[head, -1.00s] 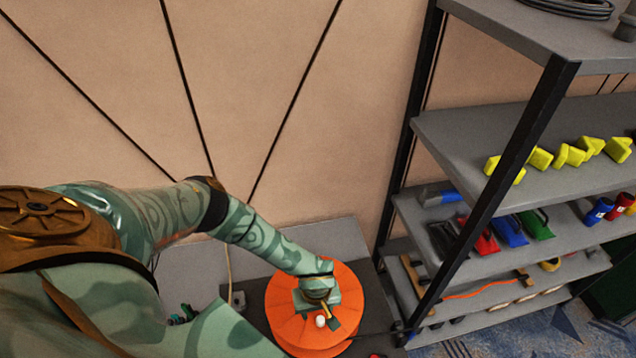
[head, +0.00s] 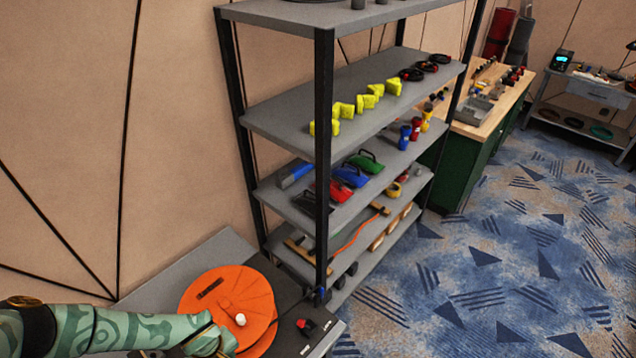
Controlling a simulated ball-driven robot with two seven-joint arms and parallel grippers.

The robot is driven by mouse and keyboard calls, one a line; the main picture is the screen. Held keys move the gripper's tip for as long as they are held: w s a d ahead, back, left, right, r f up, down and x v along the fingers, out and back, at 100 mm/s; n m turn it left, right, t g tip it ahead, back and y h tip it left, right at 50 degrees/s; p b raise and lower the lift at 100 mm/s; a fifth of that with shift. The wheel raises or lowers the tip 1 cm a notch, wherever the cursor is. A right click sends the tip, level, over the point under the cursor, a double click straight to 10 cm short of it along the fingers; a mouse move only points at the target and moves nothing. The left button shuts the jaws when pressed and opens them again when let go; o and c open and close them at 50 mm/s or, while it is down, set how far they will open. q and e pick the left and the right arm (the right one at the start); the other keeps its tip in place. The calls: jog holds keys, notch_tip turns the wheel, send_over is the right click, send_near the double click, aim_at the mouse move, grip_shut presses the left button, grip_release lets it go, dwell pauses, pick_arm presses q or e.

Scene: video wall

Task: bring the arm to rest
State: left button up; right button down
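My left arm comes in at the lower left of the head view, green with swirl markings. Its end lies at the left front part of an orange round disc (head: 255,302). The disc rests on a dark grey surface (head: 290,335) and carries a small white knob (head: 240,320). The fingers of my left gripper are not clear at the bottom edge, so their opening cannot be made out. My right gripper is not in view.
A grey shelf rack (head: 330,115) stands right of the disc, with yellow blocks (head: 357,104) and tools. A small red and black item (head: 305,325) lies near the disc. A wooden-topped workbench (head: 505,90) stands beyond. The blue patterned carpet (head: 480,290) at right is open.

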pick_arm(q)
jog(key=d+n+t+h, duration=0.3)
jog(key=d+n+h, duration=0.6)
jog(key=d+n, duration=1.05)
jog(key=s+a+f+n+t+y, duration=0.25)
jog(key=a+f+n, duration=0.35)
jog(key=n, duration=0.6)
jog(key=s+a+f+n+t+y, duration=0.1)
jog(key=s+a+f+n+y, duration=0.25)
jog(key=a+n, duration=0.65)
jog(key=s+a+f+n+g+y, duration=0.1)
jog(key=s+a+f+n+g, duration=0.1)
jog(key=s+n, duration=0.5)
jog(key=s+a+f+n+g+y, duration=0.1)
jog(key=s+f+n+g, duration=0.2)
jog(key=s, duration=0.6)
jog(key=s+a+f+n+y, duration=0.1)
jog(key=s+a+f+n, duration=0.1)
jog(key=s+n, duration=0.55)
notch_tip(320, 180, down, 29)
jog(key=s+b, duration=0.1)
jog(key=b, duration=2.7)
jog(key=shift+s+d+r+m+g, duration=0.15)
jog(key=shift+s+r+m+g, duration=0.1)
jog(key=shift+m+g, duration=0.15)
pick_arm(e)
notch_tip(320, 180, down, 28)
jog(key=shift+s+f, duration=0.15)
